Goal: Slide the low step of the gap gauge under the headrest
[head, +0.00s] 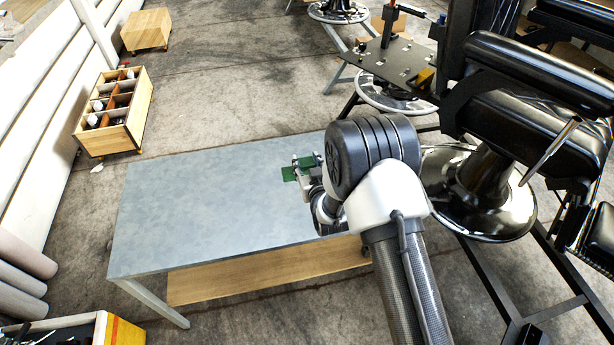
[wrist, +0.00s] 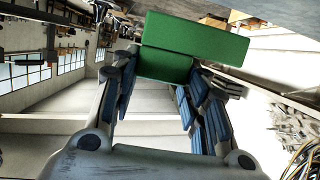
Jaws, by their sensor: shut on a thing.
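The green gap gauge (head: 290,174) is in my gripper (head: 306,170), above the right part of the grey table in the head view. In the wrist view the gauge (wrist: 195,38) is a stepped green block between the blue-padded fingers of my gripper (wrist: 160,85). The fingers are shut on it. The black padded barber chair (head: 540,75) stands at the right of the head view, well apart from the gauge. I cannot tell which of its pads is the headrest.
The grey table (head: 200,205) looks bare, with a wooden lower shelf (head: 265,275). A black plate on a stand (head: 395,62) is behind it, left of the chair. A wooden divided box (head: 118,110) is on the floor at left. Chrome bases and dark frame bars crowd the right side.

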